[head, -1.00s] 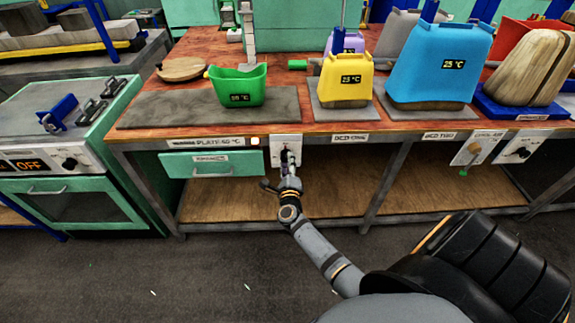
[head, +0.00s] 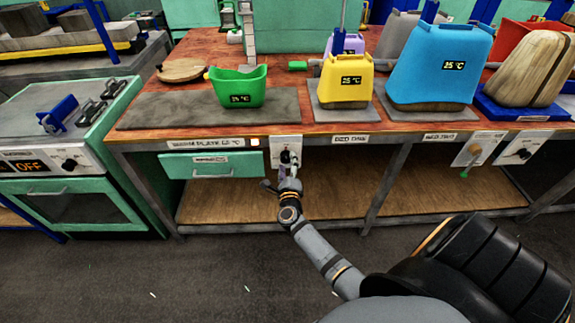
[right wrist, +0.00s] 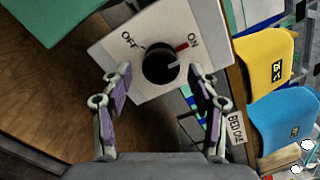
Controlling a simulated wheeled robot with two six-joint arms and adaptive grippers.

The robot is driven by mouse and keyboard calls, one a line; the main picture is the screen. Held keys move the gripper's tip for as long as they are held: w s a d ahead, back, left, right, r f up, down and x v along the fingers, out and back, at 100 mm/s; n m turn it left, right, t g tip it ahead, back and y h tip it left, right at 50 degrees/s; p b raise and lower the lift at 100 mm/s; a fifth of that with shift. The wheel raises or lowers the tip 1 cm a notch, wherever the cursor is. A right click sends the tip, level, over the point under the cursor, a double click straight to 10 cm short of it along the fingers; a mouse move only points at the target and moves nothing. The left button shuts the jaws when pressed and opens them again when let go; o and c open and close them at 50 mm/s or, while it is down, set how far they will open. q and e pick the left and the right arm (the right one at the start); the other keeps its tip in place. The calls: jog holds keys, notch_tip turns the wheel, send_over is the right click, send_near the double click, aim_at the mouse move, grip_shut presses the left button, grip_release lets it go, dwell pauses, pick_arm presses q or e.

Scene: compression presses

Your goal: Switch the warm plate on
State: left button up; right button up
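The warm plate (head: 150,112) is a flat grey slab on the bench, with a label and a small pale lamp (head: 255,142) on the bench edge below it. The black knob (head: 287,157) sits on a white switch panel under that edge. In the right wrist view the knob (right wrist: 160,66) lies between OFF at left and ON at right; a light mark on it faces the ON side. My right gripper (head: 290,178) is in front of the knob. My left gripper is out of view.
A green container (head: 238,90) stands on the plate. A yellow container (head: 346,82) and a blue container (head: 438,66) stand to its right. A teal drawer (head: 212,165) is left of the switch. An oven (head: 70,150) stands at far left.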

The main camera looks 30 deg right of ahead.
jog(key=shift+s+a, duration=0.15)
jog(key=shift+s, duration=0.15)
jog(key=v, duration=1.1)
jog(key=shift+s, duration=0.2)
